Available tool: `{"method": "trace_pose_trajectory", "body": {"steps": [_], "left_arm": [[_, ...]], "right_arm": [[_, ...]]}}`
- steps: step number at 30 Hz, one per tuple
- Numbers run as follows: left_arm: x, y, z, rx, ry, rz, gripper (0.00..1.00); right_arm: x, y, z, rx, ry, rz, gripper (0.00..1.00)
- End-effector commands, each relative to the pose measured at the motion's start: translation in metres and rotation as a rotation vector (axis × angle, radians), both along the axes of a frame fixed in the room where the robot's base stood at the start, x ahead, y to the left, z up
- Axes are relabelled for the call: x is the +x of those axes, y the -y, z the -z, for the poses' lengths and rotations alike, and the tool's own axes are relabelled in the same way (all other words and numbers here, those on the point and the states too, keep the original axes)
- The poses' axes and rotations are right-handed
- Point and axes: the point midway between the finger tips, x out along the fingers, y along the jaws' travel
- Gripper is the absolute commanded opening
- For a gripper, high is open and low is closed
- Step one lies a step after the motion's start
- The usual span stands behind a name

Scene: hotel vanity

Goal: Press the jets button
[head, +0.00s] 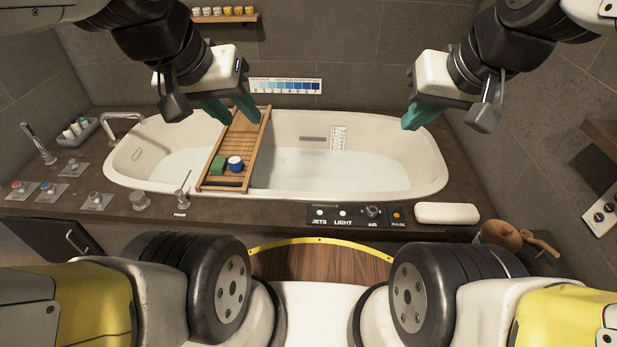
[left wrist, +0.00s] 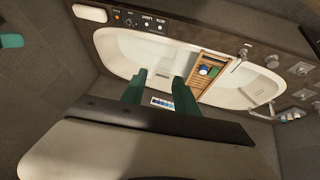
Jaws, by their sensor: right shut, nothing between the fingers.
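The JETS button (head: 319,212) is a small white round button above its printed label, at the left end of a black control panel (head: 333,222) on the tub's front ledge. The button also shows near the top of the left wrist view (left wrist: 160,27). My left gripper (head: 241,119) is open and empty, its two green fingers apart, above the far side of the tub and well away from the panel. It also shows in the left wrist view (left wrist: 158,80). My right gripper (head: 409,125) is shut and empty, above the tub's right end. Neither gripper touches the panel.
The panel also bears a LIGHT button (head: 342,213), an AIR knob (head: 372,212) and an orange button (head: 396,215). A white block (head: 447,213) lies right of it. A wooden caddy (head: 247,137) spans the filled bathtub (head: 430,165). Taps and knobs line the left ledge.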

Motion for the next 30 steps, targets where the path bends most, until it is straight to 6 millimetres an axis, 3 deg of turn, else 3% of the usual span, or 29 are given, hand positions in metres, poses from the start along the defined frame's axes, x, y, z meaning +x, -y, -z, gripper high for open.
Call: {"method": "trace_pose_trajectory", "body": {"steps": [1, 6, 30], "left_arm": [[0.0000, 0.0000, 0.0000, 0.000, 0.000, 0.000, 0.34], [0.0000, 0.0000, 0.0000, 0.000, 0.000, 0.000, 0.01], [0.0000, 0.0000, 0.0000, 0.000, 0.000, 0.000, 0.00]], "right_arm": [[0.0000, 0.0000, 0.0000, 0.000, 0.000, 0.000, 0.00], [0.0000, 0.0000, 0.0000, 0.000, 0.000, 0.000, 0.00], [0.0000, 0.0000, 0.0000, 0.000, 0.000, 0.000, 0.00]]}}
